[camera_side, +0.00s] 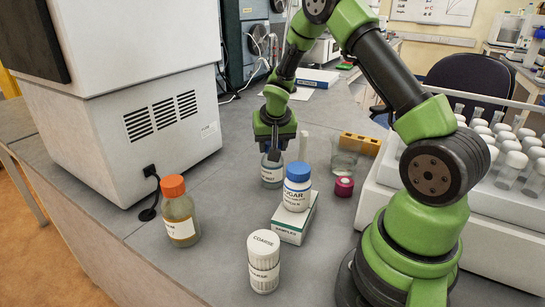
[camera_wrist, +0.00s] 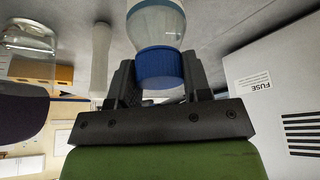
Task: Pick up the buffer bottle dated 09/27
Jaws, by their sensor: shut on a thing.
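A clear bottle with a pale label (camera_side: 271,174) is under my gripper (camera_side: 274,153) in the side view, at the middle of the bench. In the wrist view my gripper (camera_wrist: 160,75) is shut on this bottle's blue cap (camera_wrist: 158,66), with a finger on each side. The bottle's clear body (camera_wrist: 157,22) runs out of the top of that picture. I cannot read a date on its label. Whether its base touches the bench is unclear. Another bottle with an orange cap (camera_side: 178,212) stands upright at the left; its label is too small to read.
A blue-capped white AGAR bottle (camera_side: 297,188) stands on a small carton (camera_side: 294,219) near my gripper. A white COARSE jar (camera_side: 263,262) is in front. A glass beaker (camera_side: 344,160) and a magenta-capped item (camera_side: 344,187) are to the right. A white machine (camera_side: 125,95) stands left.

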